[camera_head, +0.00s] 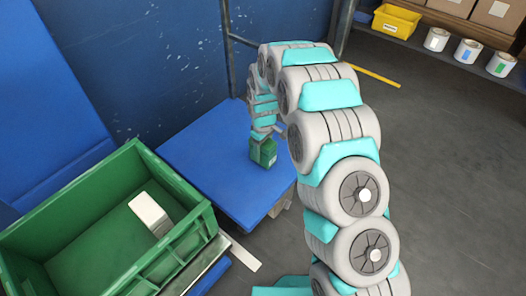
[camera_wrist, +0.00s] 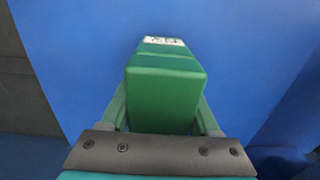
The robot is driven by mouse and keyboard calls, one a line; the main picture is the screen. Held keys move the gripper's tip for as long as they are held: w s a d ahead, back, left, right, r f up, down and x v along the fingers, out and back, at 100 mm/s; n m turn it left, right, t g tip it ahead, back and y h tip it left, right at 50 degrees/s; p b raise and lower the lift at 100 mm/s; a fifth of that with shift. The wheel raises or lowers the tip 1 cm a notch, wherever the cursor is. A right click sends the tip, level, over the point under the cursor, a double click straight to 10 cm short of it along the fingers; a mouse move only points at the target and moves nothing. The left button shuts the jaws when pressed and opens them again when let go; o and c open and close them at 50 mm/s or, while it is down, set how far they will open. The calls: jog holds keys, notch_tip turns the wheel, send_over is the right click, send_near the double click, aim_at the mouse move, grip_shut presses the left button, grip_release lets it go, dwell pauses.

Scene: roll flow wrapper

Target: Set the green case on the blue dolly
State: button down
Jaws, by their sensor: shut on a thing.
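The green case (camera_head: 264,154) is a small dark green box over the right part of the blue dolly (camera_head: 205,165) in the head view. In the wrist view the green case (camera_wrist: 165,88) lies between the fingers, with a white label at its far end. My gripper (camera_head: 262,137) is shut on it from above; it also shows in the wrist view (camera_wrist: 163,112). The blue dolly top (camera_wrist: 75,45) fills most of the wrist view behind the case. I cannot tell whether the underside of the case touches the dolly.
A large green crate (camera_head: 180,185) with a white box (camera_head: 150,214) inside stands left of the dolly. A blue wall and a metal post (camera_head: 228,45) stand behind. A shelf at upper right holds a yellow bin (camera_head: 396,20), cans and cartons.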

jog(key=shift+c, duration=0.6)
grip_release()
notch_tip(320, 180, up, 11)
jog(key=shift+r+p, duration=0.1)
jog(key=shift+p, duration=0.25)
jog(key=shift+s+d+r, duration=0.1)
jog(key=shift+r, duration=0.5)
jog(key=s+d+r+m, duration=0.3)
jog(key=s+d+r, duration=0.3)
jog(key=s+r, duration=0.25)
jog(key=s+d+r+m, duration=0.2)
jog(key=s+d, duration=0.1)
jog(key=s, duration=0.8)
jog(key=s+d+r+m+g, duration=0.1)
jog(key=s+d+r+m, duration=0.1)
jog(key=s, duration=0.9)
jog(key=s+d+r+m, duration=0.2)
jog(key=s+d, duration=0.4)
jog(key=s, duration=0.5)
jog(key=shift+m+g, duration=0.4)
jog(key=shift+m, duration=0.3)
